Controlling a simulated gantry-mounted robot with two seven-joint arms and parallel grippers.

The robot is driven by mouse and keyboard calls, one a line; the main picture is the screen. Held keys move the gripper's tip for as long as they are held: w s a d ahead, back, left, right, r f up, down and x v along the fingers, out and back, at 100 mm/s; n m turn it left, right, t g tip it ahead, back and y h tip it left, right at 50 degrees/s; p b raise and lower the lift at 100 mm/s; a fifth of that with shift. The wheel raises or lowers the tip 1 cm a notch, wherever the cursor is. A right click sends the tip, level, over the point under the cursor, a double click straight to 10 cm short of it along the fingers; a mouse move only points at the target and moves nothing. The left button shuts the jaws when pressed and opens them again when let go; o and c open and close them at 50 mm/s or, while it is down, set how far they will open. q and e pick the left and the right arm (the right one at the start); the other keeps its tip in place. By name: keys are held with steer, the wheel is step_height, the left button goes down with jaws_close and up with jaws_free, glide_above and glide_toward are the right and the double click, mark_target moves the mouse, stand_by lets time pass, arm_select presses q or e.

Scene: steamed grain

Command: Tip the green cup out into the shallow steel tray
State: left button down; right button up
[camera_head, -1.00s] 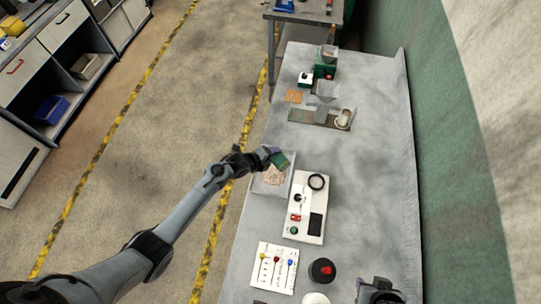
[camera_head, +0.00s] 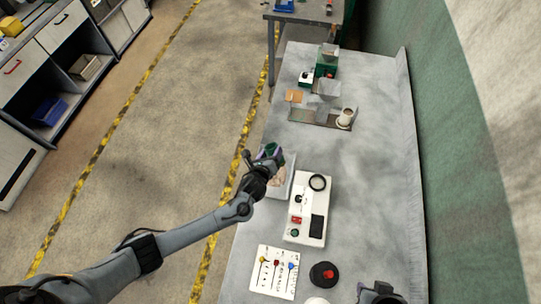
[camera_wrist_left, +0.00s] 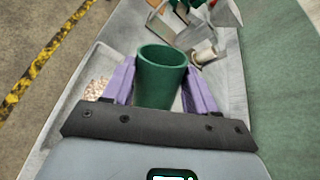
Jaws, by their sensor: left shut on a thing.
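My left gripper (camera_head: 268,155) is shut on the green cup (camera_wrist_left: 160,78), its purple fingers on either side of it. The cup also shows in the head view (camera_head: 271,150). In the left wrist view its open mouth faces up the picture and I see bare green inner wall; its bottom is hidden. The shallow steel tray (camera_head: 291,180) lies below and beside the gripper on the bench, partly covered by the arm. Pale grain (camera_wrist_left: 97,88) lies in the tray. My right gripper (camera_head: 380,292) is at the bottom edge of the head view; its fingers are unclear.
A white device with a black ring (camera_head: 318,182) stands right of the tray. A card with coloured pins (camera_head: 275,272) and a black round item with a red top (camera_head: 323,274) are nearer. A metal stand with a pale cup (camera_head: 346,117) is farther back. Bench between is clear.

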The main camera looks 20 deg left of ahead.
arm_select(q)
steer(key=shift+r+m+t+y+b, duration=0.1)
steer(key=shift+m+t+y+b, duration=0.4)
steer(key=shift+m+t+y, duration=0.3)
steer(key=shift+m+t+y+b, duration=0.3)
steer(key=shift+m+t+b, duration=0.55)
steer(key=shift+m, duration=0.25)
steer(key=shift+r+m+t+y, duration=0.3)
steer(key=shift+r+m+t, duration=0.05)
steer(key=shift+m+t, duration=0.25)
steer(key=shift+r, duration=0.15)
